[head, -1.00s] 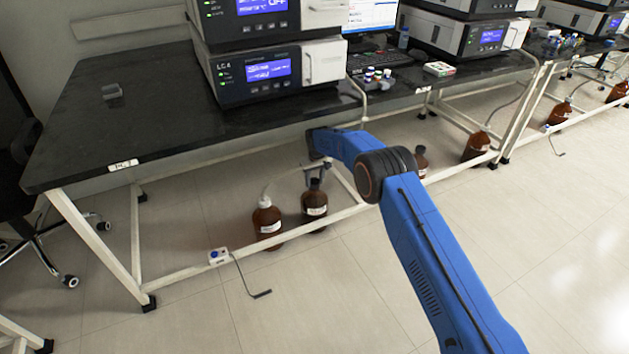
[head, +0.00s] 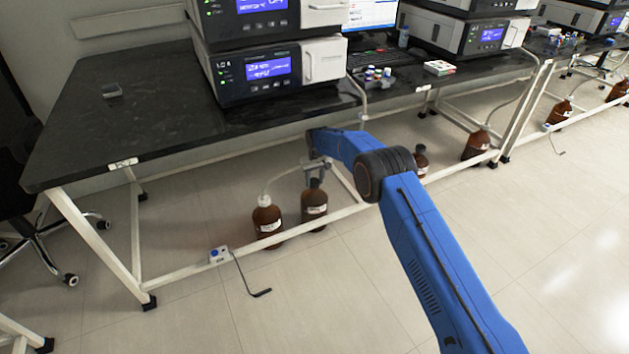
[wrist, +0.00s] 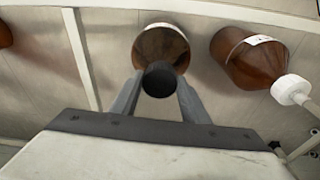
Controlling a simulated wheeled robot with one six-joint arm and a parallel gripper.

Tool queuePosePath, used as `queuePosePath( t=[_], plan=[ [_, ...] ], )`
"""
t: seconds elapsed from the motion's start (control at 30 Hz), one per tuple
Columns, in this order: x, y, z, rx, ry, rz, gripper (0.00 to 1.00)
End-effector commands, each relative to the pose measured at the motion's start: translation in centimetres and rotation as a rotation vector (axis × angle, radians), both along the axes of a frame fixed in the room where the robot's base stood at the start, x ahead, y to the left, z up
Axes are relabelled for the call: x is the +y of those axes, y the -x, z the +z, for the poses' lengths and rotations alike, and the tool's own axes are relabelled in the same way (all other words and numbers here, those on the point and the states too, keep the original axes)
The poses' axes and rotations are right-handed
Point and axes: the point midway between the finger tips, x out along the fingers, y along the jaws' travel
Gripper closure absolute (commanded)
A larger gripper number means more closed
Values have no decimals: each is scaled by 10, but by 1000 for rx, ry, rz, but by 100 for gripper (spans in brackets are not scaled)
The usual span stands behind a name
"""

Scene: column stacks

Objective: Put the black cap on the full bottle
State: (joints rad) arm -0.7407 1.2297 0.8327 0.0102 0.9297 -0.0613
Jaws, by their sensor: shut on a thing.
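A brown bottle with a white label (head: 314,207) stands on the floor under the bench; it also shows in the wrist view (wrist: 160,45). The black cap (wrist: 159,79) is between my fingertips, over the bottle's mouth. In the head view the dark cap (head: 314,184) shows at the top of this bottle's neck. My gripper (wrist: 159,88) is shut on the cap, one finger on each side; in the head view it is small and partly behind my arm (head: 316,168). I cannot tell how firmly the cap sits on the neck, nor the bottle's fill level.
A second brown bottle (head: 267,224) with a white cap and tube stands close on the left; it also shows in the wrist view (wrist: 250,58). The white bench rail (head: 300,225) runs in front of both. The black benchtop (head: 150,120) is above. Open floor lies in front.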

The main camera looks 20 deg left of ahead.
Motion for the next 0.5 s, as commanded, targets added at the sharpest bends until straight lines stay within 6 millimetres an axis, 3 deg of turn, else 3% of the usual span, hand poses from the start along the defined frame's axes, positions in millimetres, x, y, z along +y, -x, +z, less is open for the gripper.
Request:
queuePosePath(
  t=[0.4, 0.43, 0.5],
  plan=[
    [0, 0, -2, 0, 0, 0, 79],
    [0, 0, -2, 0, 0, 0, 56],
    [0, 0, -2, 0, 0, 0, 40]
  ],
)
